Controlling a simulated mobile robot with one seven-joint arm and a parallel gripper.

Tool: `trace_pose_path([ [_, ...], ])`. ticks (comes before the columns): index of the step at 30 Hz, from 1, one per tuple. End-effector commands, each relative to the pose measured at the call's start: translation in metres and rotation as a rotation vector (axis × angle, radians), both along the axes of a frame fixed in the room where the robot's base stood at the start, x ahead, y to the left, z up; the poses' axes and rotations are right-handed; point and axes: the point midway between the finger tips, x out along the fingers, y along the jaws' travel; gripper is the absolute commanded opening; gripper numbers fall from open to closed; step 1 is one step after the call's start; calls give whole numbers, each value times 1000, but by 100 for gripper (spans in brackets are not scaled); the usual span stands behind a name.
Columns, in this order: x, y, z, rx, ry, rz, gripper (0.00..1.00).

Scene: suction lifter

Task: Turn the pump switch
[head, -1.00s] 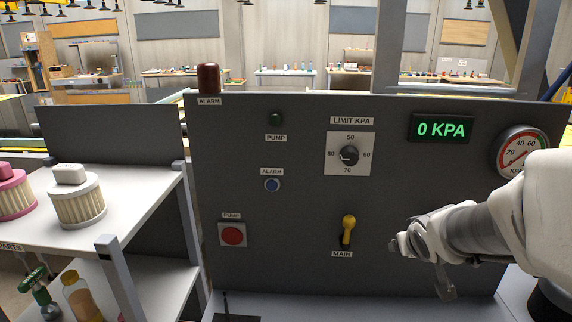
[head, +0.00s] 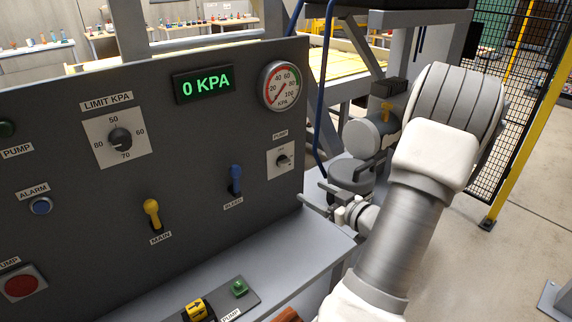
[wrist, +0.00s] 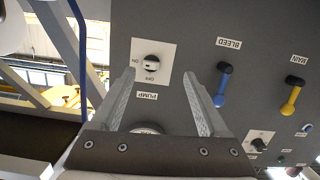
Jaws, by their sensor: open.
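The pump switch (head: 283,160) is a small dark rotary knob on a white plate labelled PUMP, at the right end of the grey panel (head: 215,130). In the wrist view, which is upside down, the knob (wrist: 151,62) shows ON and OFF marks; its exact setting is hard to tell. My gripper (head: 312,196) is open and empty, just right of and below the switch in the head view. In the wrist view my gripper's fingertips (wrist: 160,72) appear either side of the knob, but contact is not visible.
A blue BLEED lever (head: 235,180) and a yellow MAIN lever (head: 152,213) lie left of the switch. The gauge (head: 283,86) is above it; the display (head: 205,85) reads 0 KPA. A green button (head: 239,288) sits on the lower ledge. Pump machinery (head: 365,140) stands behind my arm.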

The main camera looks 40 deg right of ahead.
Motion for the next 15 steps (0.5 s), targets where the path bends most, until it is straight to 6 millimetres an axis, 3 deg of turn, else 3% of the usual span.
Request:
trace_pose_path([
  [3,-28,-7,1,34,-96,-5,78],
  [7,-44,-8,3,49,-157,-3,78],
  [11,-43,-8,5,51,-178,1,78],
  [15,-25,-10,5,51,-176,4,78],
])
